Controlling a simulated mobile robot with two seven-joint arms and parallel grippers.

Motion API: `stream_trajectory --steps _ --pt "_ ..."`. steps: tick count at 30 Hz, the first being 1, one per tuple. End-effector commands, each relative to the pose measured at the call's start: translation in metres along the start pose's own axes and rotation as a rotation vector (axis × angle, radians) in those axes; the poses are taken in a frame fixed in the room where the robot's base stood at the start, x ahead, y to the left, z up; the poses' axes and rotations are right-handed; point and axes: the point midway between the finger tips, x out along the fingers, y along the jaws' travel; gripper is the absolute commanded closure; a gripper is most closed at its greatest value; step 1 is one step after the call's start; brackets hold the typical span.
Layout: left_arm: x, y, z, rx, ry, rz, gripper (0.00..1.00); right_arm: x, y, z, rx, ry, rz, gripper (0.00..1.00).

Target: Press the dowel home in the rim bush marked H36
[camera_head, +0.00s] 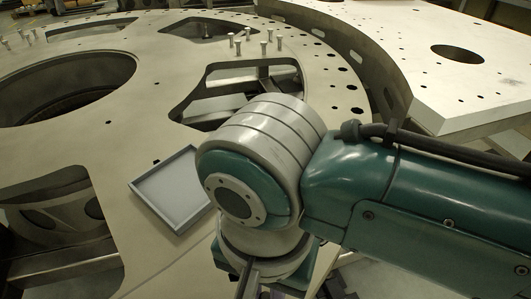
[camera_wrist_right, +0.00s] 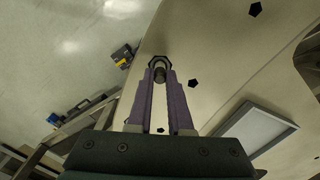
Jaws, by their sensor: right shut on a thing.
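The turret plate (camera_head: 145,115) is a large pale disc with cut-outs and rim holes; its rim also shows in the right wrist view (camera_wrist_right: 215,65). In that view my right gripper (camera_wrist_right: 160,76) points at the plate near its edge. Its two purple fingers are shut on a small dark grey dowel (camera_wrist_right: 159,73). The dowel's far end is at a dark ringed bush (camera_wrist_right: 157,59) in the rim. How deep it sits in the bush I cannot tell. No H36 mark is readable. In the head view my right arm hides the dowel and bush. My left gripper is not in view.
A shallow grey tray (camera_head: 172,188) lies on the plate left of my right wrist; it also shows in the right wrist view (camera_wrist_right: 255,137). Several upright pins (camera_head: 263,47) stand on the plate farther back. Another pale plate (camera_head: 465,85) is at the right. Open floor (camera_wrist_right: 60,50) lies beyond the rim.

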Motion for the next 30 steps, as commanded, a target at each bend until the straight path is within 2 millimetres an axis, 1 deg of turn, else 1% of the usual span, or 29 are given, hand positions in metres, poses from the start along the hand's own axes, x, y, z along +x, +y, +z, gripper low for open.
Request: stream_trajectory --steps 30 --pt "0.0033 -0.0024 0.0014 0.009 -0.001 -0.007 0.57 0.006 0.0003 -0.0001 0.001 0.0 0.001 1.0"
